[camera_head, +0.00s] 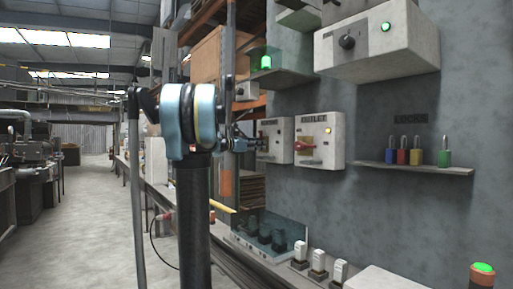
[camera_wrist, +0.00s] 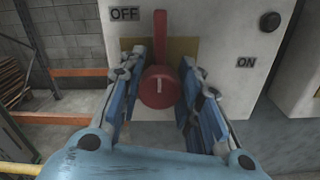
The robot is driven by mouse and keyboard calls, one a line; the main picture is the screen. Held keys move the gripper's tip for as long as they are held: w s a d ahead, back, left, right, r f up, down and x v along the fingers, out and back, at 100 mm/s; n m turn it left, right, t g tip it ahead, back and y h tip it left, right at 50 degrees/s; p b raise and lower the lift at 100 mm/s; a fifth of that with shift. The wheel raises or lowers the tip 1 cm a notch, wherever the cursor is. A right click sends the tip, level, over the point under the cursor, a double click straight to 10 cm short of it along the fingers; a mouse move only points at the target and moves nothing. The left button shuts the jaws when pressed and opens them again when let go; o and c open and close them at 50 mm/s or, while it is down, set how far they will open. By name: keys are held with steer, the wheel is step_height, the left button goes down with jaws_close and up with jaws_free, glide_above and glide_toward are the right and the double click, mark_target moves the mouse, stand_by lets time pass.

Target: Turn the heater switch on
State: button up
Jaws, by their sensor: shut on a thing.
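A light grey switch box (camera_head: 281,130) is mounted on the wall, with my gripper (camera_head: 247,143) at its front, small and partly hidden by my arm in the head view. In the wrist view this box (camera_wrist: 215,20) has a red rotary switch (camera_wrist: 159,88) on a brownish plate. The switch's lever points up, just right of the "OFF" label (camera_wrist: 124,14). The "ON" label (camera_wrist: 245,62) is at the right. The lamp (camera_wrist: 269,22) is dark. My gripper (camera_wrist: 160,85) has its blue-padded fingers on both sides of the red switch, shut on it.
A larger box (camera_head: 400,45) with a black knob and green lamp is above. A shelf (camera_head: 420,168) holds several coloured padlocks. A workbench with white switches (camera_head: 318,262) lies below.

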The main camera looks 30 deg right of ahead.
steer(key=shift+w+a, duration=0.1)
steer(key=m, duration=0.8)
steer(key=shift+f+m, duration=0.1)
steer(key=shift+m, duration=0.3)
steer(key=m, duration=0.4)
steer(key=shift+f, duration=0.1)
steer(key=shift+s+f+m, duration=0.1)
steer(key=shift+m, duration=1.15)
steer(key=shift+s+f+m, duration=0.1)
steer(key=shift+m, duration=1.15)
steer(key=o, duration=1)
steer(key=shift+o, duration=0.2)
steer(key=shift+r, duration=0.1)
